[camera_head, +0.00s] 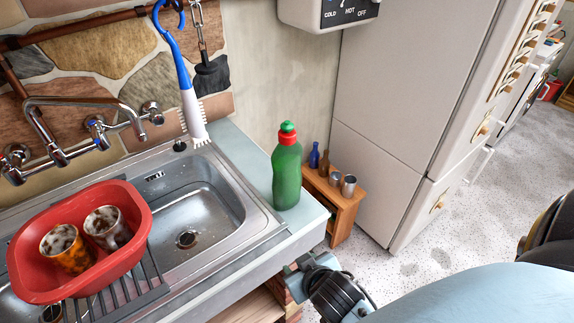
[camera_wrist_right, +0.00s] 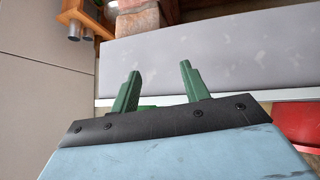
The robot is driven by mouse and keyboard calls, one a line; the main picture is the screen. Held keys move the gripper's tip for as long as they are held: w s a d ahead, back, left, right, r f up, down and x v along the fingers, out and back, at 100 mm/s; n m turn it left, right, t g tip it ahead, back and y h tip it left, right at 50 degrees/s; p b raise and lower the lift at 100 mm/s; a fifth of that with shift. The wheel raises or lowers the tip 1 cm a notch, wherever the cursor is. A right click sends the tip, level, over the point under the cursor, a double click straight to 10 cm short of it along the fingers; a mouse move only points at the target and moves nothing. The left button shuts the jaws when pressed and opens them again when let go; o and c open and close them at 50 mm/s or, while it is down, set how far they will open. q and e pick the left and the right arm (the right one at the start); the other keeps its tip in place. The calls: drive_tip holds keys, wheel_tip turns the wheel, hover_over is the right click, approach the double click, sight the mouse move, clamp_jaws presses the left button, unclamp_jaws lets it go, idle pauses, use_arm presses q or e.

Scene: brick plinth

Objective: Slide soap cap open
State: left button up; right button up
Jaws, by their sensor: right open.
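The soap bottle (camera_head: 287,178) is green and stands upright on the right end of the counter, beside the sink. Its red cap (camera_head: 287,138) has a small green tip (camera_head: 287,126) on top. My right arm comes in from the lower right in the head view and ends near the counter's front edge, below and in front of the bottle. In the right wrist view my right gripper (camera_wrist_right: 158,85) shows two green fingers, apart and with nothing between them. The bottle is not seen in the wrist view. My left gripper is not in view.
A red basin (camera_head: 137,250) with two cups sits over the left of the steel sink (camera_head: 236,204). A blue and white brush (camera_head: 190,105) hangs behind. A small wooden shelf (camera_head: 346,209) with bottles and cups stands right of the counter, before the fridge (camera_head: 385,105).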

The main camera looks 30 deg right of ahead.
wheel_tip(320, 180, up, 14)
drive_tip(key=w+d+m+t+h, duration=0.2)
drive_tip(key=w+t, duration=0.1)
drive_tip(key=t, duration=0.1)
drive_tip(key=m+t+h, duration=0.1)
drive_tip(key=t, duration=0.4)
approach(289, 131)
drive_tip(key=x, duration=1.1)
drive_tip(key=shift+w, duration=0.2)
clamp_jaws()
